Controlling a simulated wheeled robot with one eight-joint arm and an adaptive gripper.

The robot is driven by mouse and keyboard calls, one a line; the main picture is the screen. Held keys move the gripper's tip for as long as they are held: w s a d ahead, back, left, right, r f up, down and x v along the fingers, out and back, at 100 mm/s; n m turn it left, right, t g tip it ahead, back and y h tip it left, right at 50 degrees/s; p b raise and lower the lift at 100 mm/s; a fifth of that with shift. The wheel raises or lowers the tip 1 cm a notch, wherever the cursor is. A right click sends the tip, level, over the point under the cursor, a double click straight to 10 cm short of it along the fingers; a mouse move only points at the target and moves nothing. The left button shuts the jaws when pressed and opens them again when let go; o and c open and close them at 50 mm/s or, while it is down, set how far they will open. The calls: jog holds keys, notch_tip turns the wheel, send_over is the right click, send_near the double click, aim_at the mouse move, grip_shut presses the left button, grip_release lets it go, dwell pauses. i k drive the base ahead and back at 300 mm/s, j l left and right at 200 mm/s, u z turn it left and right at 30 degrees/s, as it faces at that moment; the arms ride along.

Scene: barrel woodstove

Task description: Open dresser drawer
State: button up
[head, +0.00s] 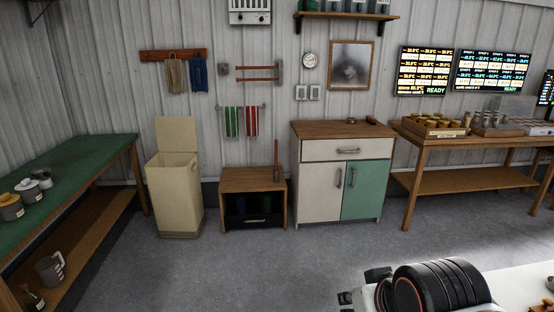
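A cabinet (315,187) with a brown wooden top stands against the back wall, right of centre. Its wide white top drawer (347,148) looks shut and has a dark handle (348,151). Below it are a white door and a green door, both closed. A low wooden unit (227,184) to its left has a dark front drawer (252,212) with a pale handle, which looks shut. I cannot tell which one is the dresser. Part of my arm shows at the bottom right, with small dark parts, possibly my gripper (361,286), well short of both; its opening is unclear.
A tall cream bin (172,190) with a raised lid stands left of the low unit. A green-topped bench (70,165) runs along the left. A wooden table (470,137) with trays stands on the right. The grey floor (260,260) before the cabinet is clear.

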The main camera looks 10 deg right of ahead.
aim_at(379, 147)
jog(key=i+j+z, duration=0.15)
jog(key=i, duration=1.9)
jog(key=i+l, duration=1.3)
jog(key=i, duration=0.05)
